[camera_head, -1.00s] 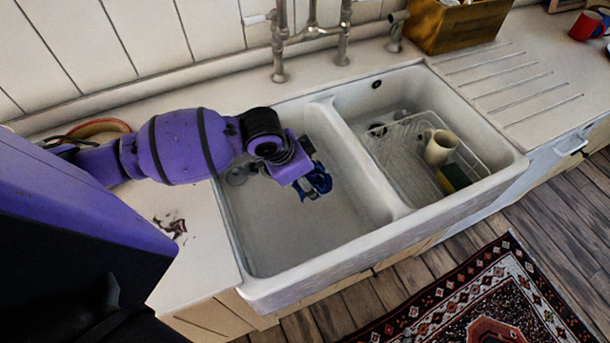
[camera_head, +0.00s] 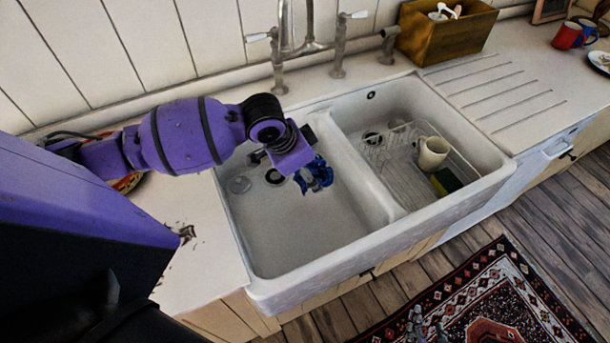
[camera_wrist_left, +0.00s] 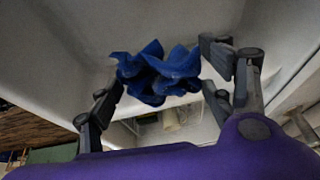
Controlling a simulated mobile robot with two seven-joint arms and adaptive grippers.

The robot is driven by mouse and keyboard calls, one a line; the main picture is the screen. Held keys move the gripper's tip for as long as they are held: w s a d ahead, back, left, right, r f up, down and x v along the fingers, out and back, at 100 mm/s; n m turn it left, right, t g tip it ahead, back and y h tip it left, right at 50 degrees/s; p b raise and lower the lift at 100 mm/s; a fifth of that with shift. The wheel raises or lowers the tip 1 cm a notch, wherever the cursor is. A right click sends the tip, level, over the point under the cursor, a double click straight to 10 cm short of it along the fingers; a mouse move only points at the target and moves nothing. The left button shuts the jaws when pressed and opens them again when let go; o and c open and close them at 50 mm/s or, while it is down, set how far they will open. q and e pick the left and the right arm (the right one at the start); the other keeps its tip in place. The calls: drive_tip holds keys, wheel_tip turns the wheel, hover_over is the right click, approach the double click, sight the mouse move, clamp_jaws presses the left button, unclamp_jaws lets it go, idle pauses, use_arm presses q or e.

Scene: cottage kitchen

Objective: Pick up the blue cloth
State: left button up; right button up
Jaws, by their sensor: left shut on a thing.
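The blue cloth (camera_head: 318,178) is crumpled in a bunch at my left gripper (camera_head: 308,174), over the left basin of the white sink (camera_head: 300,235). In the left wrist view the cloth (camera_wrist_left: 158,72) is pinched between the dark fingers of my left gripper (camera_wrist_left: 165,80). In the head view the purple wrist hides part of the fingers. I cannot tell how far the cloth is above the basin floor. Small grey parts that look like my right gripper (camera_head: 427,324) show at the bottom edge, too small to read.
The right basin holds a wire rack (camera_head: 395,155) with a cream mug (camera_head: 433,152) and a sponge (camera_head: 446,181). Taps (camera_head: 310,45) stand behind the sink. A wooden box (camera_head: 445,30) stands on the counter at the back. The front of the left basin is clear.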

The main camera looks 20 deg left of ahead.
use_arm(q)
drive_tip(key=shift+r, duration=3.05)
